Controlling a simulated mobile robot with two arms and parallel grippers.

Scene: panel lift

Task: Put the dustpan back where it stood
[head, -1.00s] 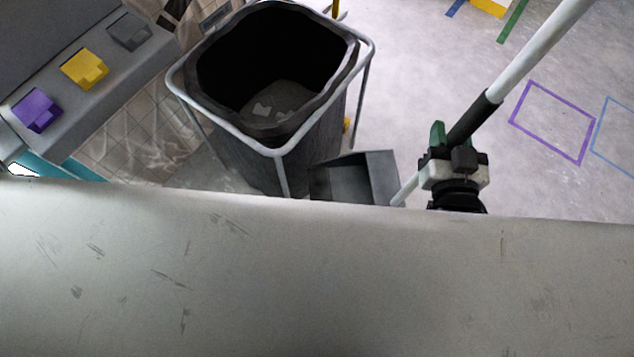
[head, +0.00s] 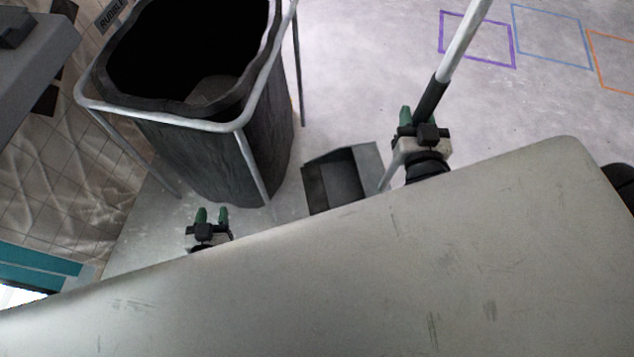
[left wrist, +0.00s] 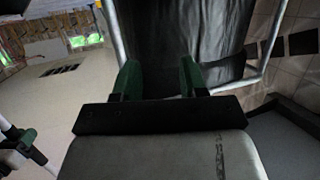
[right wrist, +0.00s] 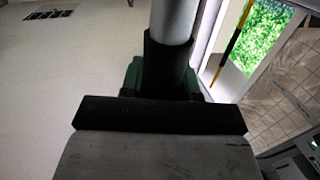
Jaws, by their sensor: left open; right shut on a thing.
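The dustpan's dark grey pan (head: 343,180) is low by the floor, right of the bin, with its open mouth facing up. Its pale pole (head: 463,38) slants up to the right and has a dark grip (head: 430,102). My right gripper (head: 424,128) is shut on the pole at the dark grip; the right wrist view shows the grip (right wrist: 166,70) between its fingers. I cannot tell whether the pan touches the floor. My left gripper (head: 211,216) is open and empty, in front of the bin; its fingers (left wrist: 160,80) show in the left wrist view.
A large black-lined bin (head: 215,155) in a pale tube frame stands left of the dustpan. Purple (head: 441,30), blue (head: 513,20) and orange (head: 597,72) outlines mark the floor at upper right. The floor between pan and outlines is clear. A pale scuffed surface covers the foreground.

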